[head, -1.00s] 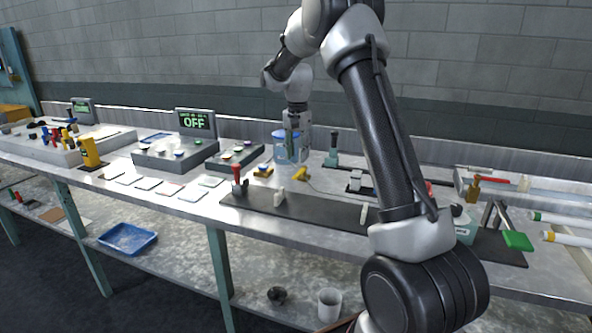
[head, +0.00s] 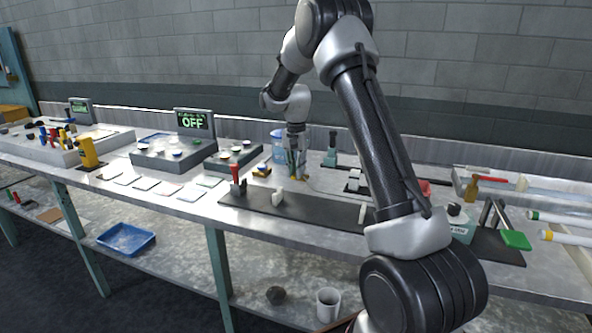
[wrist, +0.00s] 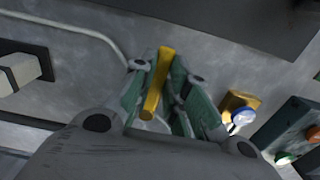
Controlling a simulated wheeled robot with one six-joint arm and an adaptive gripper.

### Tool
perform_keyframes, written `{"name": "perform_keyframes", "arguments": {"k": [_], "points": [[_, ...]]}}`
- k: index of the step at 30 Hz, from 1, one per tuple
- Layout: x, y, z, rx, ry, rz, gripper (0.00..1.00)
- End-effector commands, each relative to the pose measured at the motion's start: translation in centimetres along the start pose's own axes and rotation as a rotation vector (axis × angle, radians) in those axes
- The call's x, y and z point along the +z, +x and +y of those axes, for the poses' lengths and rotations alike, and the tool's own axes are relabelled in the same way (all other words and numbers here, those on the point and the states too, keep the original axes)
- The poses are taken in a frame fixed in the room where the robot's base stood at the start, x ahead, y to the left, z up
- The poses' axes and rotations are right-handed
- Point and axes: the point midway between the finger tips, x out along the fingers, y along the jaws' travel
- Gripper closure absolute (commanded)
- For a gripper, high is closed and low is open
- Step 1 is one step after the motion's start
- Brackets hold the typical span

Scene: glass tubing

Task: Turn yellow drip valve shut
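The yellow valve handle (wrist: 158,85) is a narrow bar in the middle of the wrist view, with a pale tube running up to it. My gripper (wrist: 165,62) is over it, with one green-grey finger on each side of the bar. The fingers look apart, with narrow gaps beside the bar; firm contact does not show. In the head view my gripper (head: 297,176) points down at the bench, and its fingers mostly hide the valve.
A second yellow piece with a blue-white knob (wrist: 240,115) sits close on the right in the wrist view. A control box (wrist: 295,130) lies beyond it. A white block (wrist: 22,72) is on the left. A dark mat (head: 320,208) with a red-handled lever (head: 236,176) lies in front.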

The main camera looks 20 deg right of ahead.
Motion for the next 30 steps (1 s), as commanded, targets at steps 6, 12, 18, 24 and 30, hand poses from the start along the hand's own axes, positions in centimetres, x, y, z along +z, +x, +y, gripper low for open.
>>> {"name": "perform_keyframes", "arguments": {"k": [6,12,18,24,30], "points": [[0.0,0.0,0.0,0.0,0.004,0.0,1.0],[0.0,0.0,-0.3,0.0,0.049,0.0,1.0],[-0.1,0.0,-1.1,0.0,0.167,0.0,1.0],[-0.4,0.0,-2.3,0.0,0.343,0.0,1.0],[-0.9,0.0,-3.4,-0.001,0.534,0.0,1.0]]}}
